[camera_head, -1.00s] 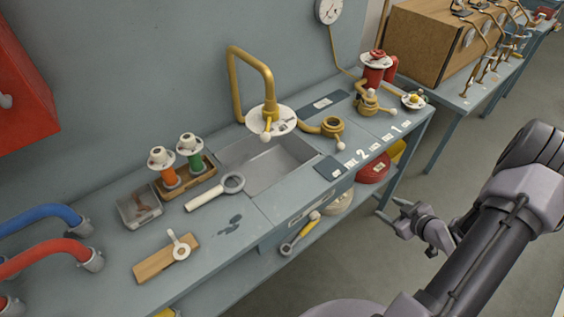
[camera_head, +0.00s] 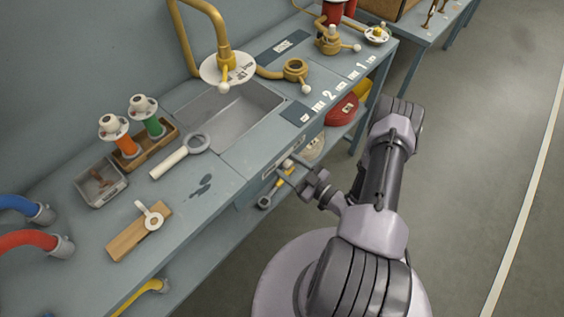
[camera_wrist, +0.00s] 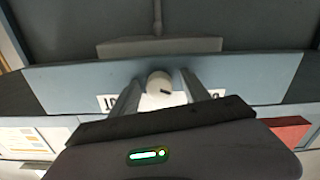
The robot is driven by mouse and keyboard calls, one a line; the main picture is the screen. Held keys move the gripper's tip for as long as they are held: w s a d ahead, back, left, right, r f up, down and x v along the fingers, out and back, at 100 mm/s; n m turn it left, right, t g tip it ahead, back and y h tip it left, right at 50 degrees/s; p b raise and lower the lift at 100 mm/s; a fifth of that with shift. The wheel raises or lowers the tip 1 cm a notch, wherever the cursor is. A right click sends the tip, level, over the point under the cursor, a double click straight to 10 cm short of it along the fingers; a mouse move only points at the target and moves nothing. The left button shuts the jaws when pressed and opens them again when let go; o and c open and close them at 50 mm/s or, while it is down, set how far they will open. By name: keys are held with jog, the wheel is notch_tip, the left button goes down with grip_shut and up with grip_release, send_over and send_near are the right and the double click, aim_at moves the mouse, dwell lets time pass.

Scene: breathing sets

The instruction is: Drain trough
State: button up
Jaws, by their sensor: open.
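The trough (camera_head: 228,112) is a grey rectangular basin set into the bench top, and it looks empty.
A brass tap (camera_head: 222,45) with a white disc stands behind the trough. Floor at right is clear.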

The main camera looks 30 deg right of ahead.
jog(key=shift+x, duration=1.25)
grip_shut()
jog(key=n, duration=0.5)
grip_release()
jog(key=p+v, duration=0.3)
jog(key=v, duration=1.4)
jog(key=shift+s, duration=0.25)
